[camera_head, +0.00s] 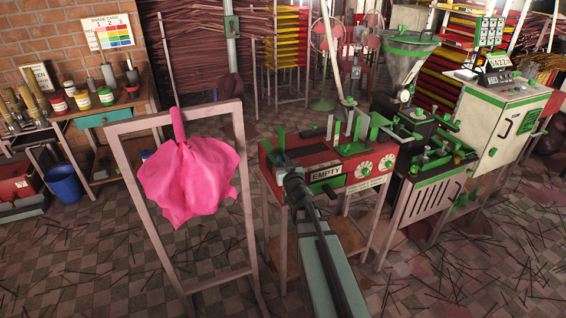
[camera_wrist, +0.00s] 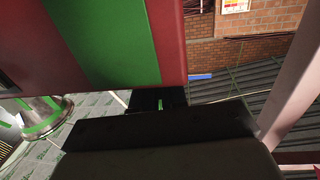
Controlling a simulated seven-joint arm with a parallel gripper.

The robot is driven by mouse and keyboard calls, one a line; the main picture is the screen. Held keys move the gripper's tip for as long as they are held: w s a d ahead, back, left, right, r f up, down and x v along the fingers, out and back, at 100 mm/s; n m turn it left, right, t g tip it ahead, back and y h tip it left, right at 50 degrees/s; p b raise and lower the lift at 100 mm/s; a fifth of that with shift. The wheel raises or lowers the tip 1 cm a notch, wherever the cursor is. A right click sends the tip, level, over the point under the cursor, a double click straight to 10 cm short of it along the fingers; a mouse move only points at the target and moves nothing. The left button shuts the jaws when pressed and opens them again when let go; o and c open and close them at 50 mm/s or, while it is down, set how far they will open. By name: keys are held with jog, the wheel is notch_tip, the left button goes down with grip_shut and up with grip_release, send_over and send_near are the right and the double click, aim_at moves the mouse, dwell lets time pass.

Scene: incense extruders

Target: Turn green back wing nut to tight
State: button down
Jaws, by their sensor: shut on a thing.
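The red machine (camera_head: 330,165) with green trim stands in the middle of the head view, with an "EMPTY" label and two white dials on its front. Its red and green side (camera_wrist: 110,40) fills the upper left of the wrist view. My gripper (camera_head: 284,164) is at the machine's left end. In the wrist view its dark jaws (camera_wrist: 158,99) are shut around a small green piece, the green wing nut (camera_wrist: 160,104), close below the red panel. Most of the nut is hidden by the jaws, so I cannot see its wings' angle.
A pink cloth (camera_head: 187,180) hangs on a metal frame (camera_head: 243,185) left of my arm. A green-trimmed extruder with a hopper (camera_head: 405,60) and a white cabinet (camera_head: 500,120) stand right. The floor (camera_head: 450,280) in front is open, with scattered sticks.

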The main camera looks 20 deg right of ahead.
jog(key=shift+h, duration=0.3)
dwell(0.6)
jog(key=c, duration=1.3)
grip_release()
jog(key=shift+m, duration=0.3)
jog(key=shift+o, duration=0.2)
jog(key=shift+r, duration=4.95)
jog(key=shift+r, duration=0.1)
